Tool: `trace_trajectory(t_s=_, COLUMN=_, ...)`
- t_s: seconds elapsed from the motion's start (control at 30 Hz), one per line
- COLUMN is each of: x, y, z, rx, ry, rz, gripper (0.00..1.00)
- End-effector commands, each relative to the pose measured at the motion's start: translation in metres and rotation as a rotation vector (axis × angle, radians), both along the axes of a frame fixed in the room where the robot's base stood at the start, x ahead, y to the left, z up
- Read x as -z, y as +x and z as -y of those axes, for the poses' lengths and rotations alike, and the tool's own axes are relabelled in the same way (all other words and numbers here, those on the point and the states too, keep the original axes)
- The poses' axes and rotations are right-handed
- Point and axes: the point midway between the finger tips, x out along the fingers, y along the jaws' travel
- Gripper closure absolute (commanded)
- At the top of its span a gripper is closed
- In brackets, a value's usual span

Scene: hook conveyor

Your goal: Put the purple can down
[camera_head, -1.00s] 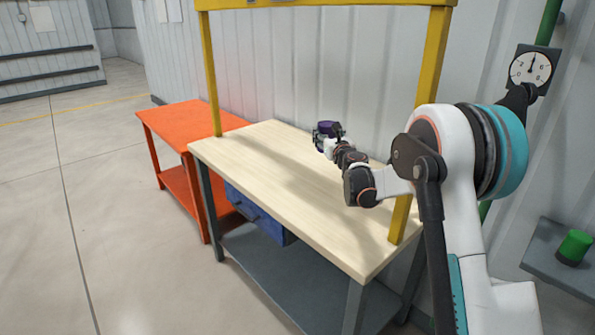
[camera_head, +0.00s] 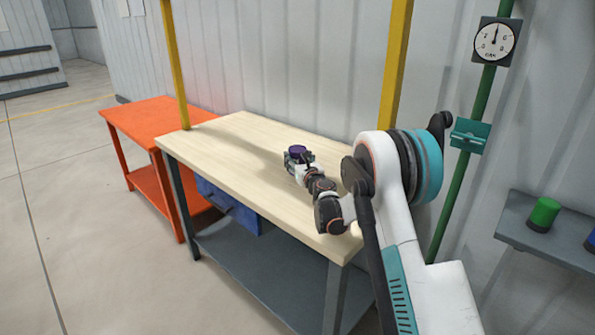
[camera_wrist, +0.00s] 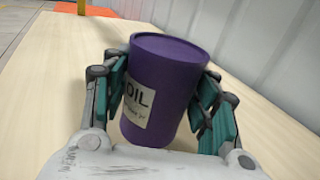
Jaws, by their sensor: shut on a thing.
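The purple can (camera_wrist: 165,85) has a pale label reading "OIL" and sits between the teal finger pads of my gripper (camera_wrist: 160,105) in the wrist view. The fingers are shut on it from both sides, and it leans slightly in that picture. In the head view the purple can (camera_head: 298,153) shows as a small dark purple shape at the end of my arm, over the pale wooden workbench (camera_head: 225,145). My gripper (camera_head: 297,160) hides its lower part. I cannot tell whether the can's base touches the bench top.
An orange table (camera_head: 150,117) stands left of the bench. Yellow posts (camera_head: 176,65) rise at the bench's back and side. A grey shelf at the right (camera_head: 550,246) holds a green can (camera_head: 543,214). The bench top left of my gripper is clear.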

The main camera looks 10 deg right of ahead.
Motion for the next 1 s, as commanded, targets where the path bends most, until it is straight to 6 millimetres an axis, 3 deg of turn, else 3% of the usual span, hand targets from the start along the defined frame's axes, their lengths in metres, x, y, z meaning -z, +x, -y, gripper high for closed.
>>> trace_trajectory(t_s=0.23, x=0.036, y=0.000, z=0.000, rx=0.000, ry=0.000, rz=0.000, gripper=0.81)
trace_trajectory(t_s=0.63, x=0.041, y=0.000, z=0.000, rx=0.000, ry=0.000, rz=0.000, gripper=0.81)
trace_trajectory(t_s=0.67, x=0.041, y=0.000, z=0.000, rx=0.000, ry=0.000, rz=0.000, gripper=0.41)
trace_trajectory(t_s=0.73, x=0.040, y=0.000, z=0.000, rx=0.000, ry=0.000, rz=0.000, gripper=0.26)
trace_trajectory(t_s=1.0, x=0.040, y=0.000, z=0.000, rx=0.000, ry=0.000, rz=0.000, gripper=0.26)
